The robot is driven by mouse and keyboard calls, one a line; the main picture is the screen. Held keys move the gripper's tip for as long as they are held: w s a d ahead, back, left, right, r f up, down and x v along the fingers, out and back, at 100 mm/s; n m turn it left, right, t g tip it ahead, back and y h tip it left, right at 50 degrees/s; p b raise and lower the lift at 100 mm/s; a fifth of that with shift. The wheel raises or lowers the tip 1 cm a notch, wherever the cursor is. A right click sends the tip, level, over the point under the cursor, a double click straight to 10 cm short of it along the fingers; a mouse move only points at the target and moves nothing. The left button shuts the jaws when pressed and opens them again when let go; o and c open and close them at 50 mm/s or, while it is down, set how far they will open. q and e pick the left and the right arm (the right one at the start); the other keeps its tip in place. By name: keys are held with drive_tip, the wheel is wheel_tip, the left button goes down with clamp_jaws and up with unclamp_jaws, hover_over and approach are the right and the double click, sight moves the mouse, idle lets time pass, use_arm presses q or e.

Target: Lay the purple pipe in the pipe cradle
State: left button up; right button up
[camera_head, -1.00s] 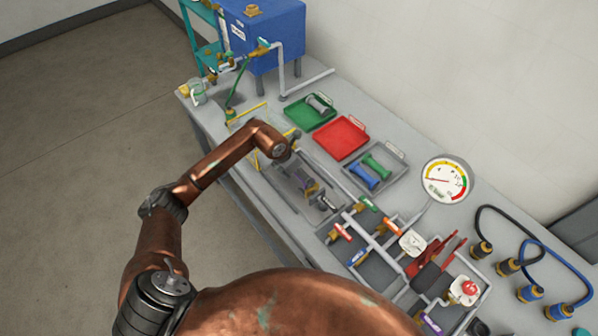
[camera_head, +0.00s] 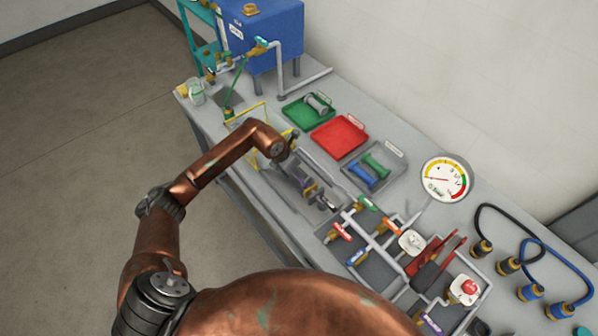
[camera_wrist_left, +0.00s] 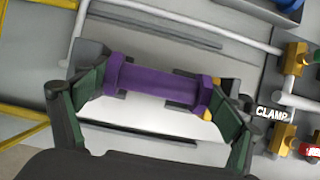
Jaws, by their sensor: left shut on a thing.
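The purple pipe (camera_wrist_left: 160,84) lies across the left wrist view, between the two dark green finger pads of my left gripper (camera_wrist_left: 155,100). The gripper is shut on it, with one finger at each flanged end. My right gripper is not in view.
A yellow frame (camera_head: 264,117) stands left of the pipe. Green (camera_head: 297,120), red (camera_head: 320,137) and grey (camera_head: 402,160) trays lie behind. Valves and pipework, with a CLAMP label (camera_wrist_left: 272,113), are close on the right. A gauge (camera_head: 446,180) stands farther right.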

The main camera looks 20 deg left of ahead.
sight(294, 174)
use_arm(q)
drive_tip(key=shift+s+a+f, duration=0.25)
drive_tip(key=shift+a+f, duration=0.05)
drive_tip(key=shift+f, duration=0.35)
drive_tip(key=shift+s+a+f, duration=0.2)
drive_tip(key=shift+a+f, duration=0.1)
drive_tip(key=shift+f, duration=0.3)
drive_tip(key=o, duration=1.9)
drive_tip(key=shift+w+f+y, duration=0.2)
drive_tip(key=shift+w+y, duration=0.1)
drive_tip(key=shift+o, duration=0.2)
drive_tip(key=shift+s+a, duration=0.1)
drive_tip(key=shift+a+r, duration=0.1)
drive_tip(key=shift+r, duration=0.3)
drive_tip(key=w+d+v, duration=0.1)
drive_tip(key=d+v, duration=0.1)
drive_tip(key=v, duration=1)
drive_tip(key=shift+a+r, duration=0.35)
drive_tip(key=shift+r, duration=0.15)
